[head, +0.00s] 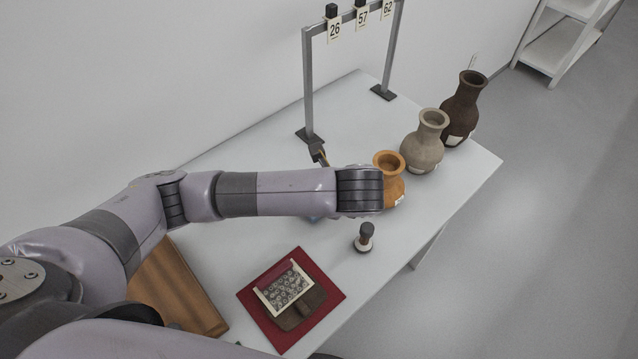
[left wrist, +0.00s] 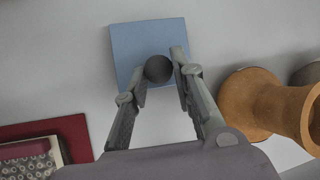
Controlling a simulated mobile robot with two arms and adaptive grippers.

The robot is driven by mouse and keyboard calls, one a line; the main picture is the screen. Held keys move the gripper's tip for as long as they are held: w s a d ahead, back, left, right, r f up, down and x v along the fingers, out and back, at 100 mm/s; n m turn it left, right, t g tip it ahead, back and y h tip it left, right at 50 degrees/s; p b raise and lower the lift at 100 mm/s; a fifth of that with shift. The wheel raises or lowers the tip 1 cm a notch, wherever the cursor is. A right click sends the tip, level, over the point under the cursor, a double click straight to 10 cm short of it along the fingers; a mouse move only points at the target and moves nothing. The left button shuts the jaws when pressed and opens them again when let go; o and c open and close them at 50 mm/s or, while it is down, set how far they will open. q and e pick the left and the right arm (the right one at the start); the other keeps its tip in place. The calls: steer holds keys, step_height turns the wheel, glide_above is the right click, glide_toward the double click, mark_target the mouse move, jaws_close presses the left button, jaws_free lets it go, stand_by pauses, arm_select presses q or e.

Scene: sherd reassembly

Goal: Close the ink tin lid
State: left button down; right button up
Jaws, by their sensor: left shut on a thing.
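In the left wrist view a light blue square piece (left wrist: 150,38), which looks like the ink tin or its lid, lies below my left gripper (left wrist: 157,67). A dark round knob (left wrist: 157,69) stands over its lower part, between the two fingers, and the gripper is shut on it. I cannot tell whether the lid is seated on the tin or held above it. In the head view only a small bluish edge (head: 314,220) shows below my left forearm, which hides the left gripper and most of the tin. My right gripper is in neither view.
An orange vase (head: 393,178) stands close right of my left wrist, with grey (head: 424,145) and dark brown (head: 463,112) vases beyond. A dark-handled stamp (head: 365,237) stands nearer. A red mat (head: 328,287) carries a patterned piece. A tag stand (head: 309,85) rises behind.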

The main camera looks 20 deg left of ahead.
arm_select(q)
steer(key=shift+s+f, duration=0.15)
steer(key=shift+f, duration=0.05)
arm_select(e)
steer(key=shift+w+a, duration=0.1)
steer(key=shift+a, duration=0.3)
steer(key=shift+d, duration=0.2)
arm_select(q)
steer(key=c, duration=1.3)
jaws_free()
steer(key=shift+r, duration=0.1)
steer(key=shift+c, duration=0.2)
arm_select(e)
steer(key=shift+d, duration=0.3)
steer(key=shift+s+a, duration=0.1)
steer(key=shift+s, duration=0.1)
arm_select(q)
steer(key=shift+d+r, duration=0.1)
steer(key=shift+r, duration=0.1)
steer(key=shift+d+r, duration=0.5)
steer(key=shift+r, duration=0.15)
steer(key=shift+s+r, duration=0.35)
steer(key=shift+r, duration=0.05)
steer(key=v, duration=0.9)
steer(key=shift+s, duration=0.3)
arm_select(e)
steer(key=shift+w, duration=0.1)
